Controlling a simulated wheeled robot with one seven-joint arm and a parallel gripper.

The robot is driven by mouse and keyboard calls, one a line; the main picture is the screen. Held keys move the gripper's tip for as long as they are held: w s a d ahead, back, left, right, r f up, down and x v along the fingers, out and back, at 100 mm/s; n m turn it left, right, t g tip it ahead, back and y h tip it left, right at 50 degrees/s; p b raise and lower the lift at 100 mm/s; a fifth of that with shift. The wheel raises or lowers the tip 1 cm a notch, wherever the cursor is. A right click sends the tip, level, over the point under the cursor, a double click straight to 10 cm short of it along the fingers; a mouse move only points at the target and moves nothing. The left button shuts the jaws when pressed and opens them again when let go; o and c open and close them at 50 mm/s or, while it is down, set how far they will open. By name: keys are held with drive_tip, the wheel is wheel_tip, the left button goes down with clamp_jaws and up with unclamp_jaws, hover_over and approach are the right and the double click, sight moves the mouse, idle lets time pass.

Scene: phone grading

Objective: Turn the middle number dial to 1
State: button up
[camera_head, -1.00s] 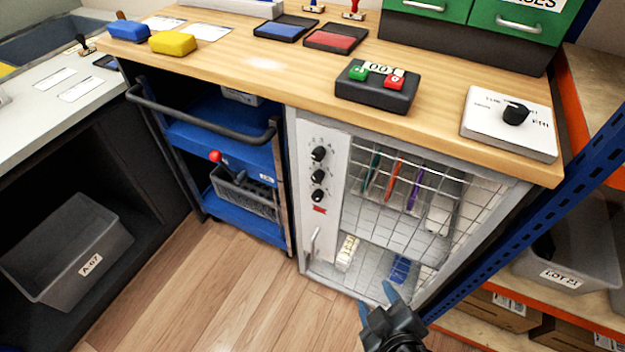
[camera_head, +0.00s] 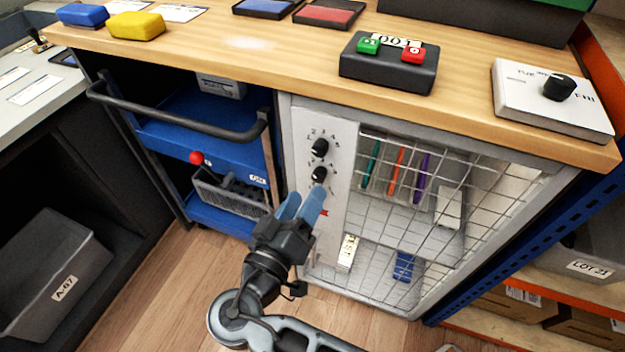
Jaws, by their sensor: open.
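A white panel (camera_head: 338,133) on the front of the wire cage carries black number dials in a vertical column. The top dial (camera_head: 320,148) and the middle dial (camera_head: 319,174) show in the head view. The lowest dial is hidden behind my gripper. My gripper (camera_head: 305,198) has blue fingertips pointing up toward the panel, just below the middle dial. It is open and holds nothing that I can see. I cannot tell whether a fingertip touches the panel. The numbers around the middle dial are too small to read.
The wire cage (camera_head: 400,215) holds pens and small boxes right of the panel. A blue cart (camera_head: 210,140) with a dark handle and a red-knobbed lever (camera_head: 196,157) stands left. The wooden worktop (camera_head: 270,65) overhangs above. Open floor lies below.

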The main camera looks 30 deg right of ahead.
sight(317, 178)
drive_tip(key=shift+x, duration=2.5)
clamp_jaws()
